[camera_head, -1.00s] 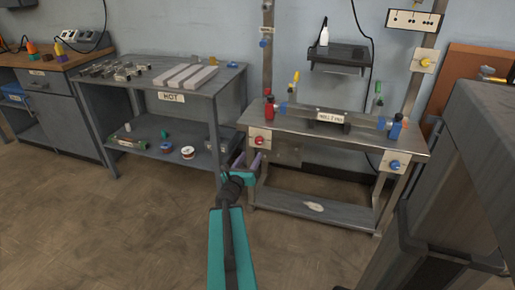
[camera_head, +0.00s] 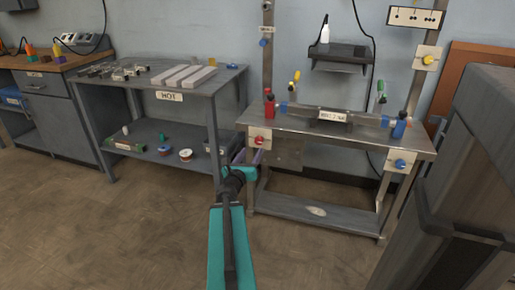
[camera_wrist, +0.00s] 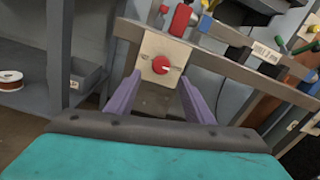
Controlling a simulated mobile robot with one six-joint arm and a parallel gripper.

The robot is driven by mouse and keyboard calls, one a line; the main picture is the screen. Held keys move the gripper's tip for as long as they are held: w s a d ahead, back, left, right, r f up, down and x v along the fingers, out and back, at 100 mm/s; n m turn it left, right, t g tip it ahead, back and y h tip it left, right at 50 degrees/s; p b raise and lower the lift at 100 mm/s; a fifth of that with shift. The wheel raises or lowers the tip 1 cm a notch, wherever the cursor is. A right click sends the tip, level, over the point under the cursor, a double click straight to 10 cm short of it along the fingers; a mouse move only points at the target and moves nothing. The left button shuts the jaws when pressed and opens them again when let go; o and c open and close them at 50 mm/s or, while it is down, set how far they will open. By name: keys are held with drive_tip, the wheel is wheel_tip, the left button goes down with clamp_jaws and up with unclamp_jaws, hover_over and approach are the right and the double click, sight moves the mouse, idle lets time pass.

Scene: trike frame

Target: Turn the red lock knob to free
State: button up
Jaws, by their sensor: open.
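The red lock knob (camera_head: 259,141) sits on a pale square plate (camera_head: 267,133) at the left front of the metal bench. In the wrist view the red knob (camera_wrist: 161,65) shows a light pointer mark and lies ahead of my fingers, roughly midway between them. My gripper (camera_wrist: 158,98) is open, with its two purple fingers spread and nothing between them. In the head view my gripper (camera_head: 247,157) is just below and left of the knob plate. The fingers look apart from the knob; the exact gap is hard to tell.
A blue knob (camera_head: 399,164) is on the bench's right front plate. A red clamp (camera_head: 269,102) stands above the red knob. The grey shelf table (camera_head: 216,120) marked HOT is close on the left. A dark cabinet (camera_head: 480,160) stands at the right. The floor in front is clear.

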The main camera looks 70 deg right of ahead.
sight(258, 142)
drive_tip(key=shift+d+r+b, duration=0.1)
drive_tip(key=shift+d+b, duration=1.45)
drive_tip(key=shift+d, duration=2.05)
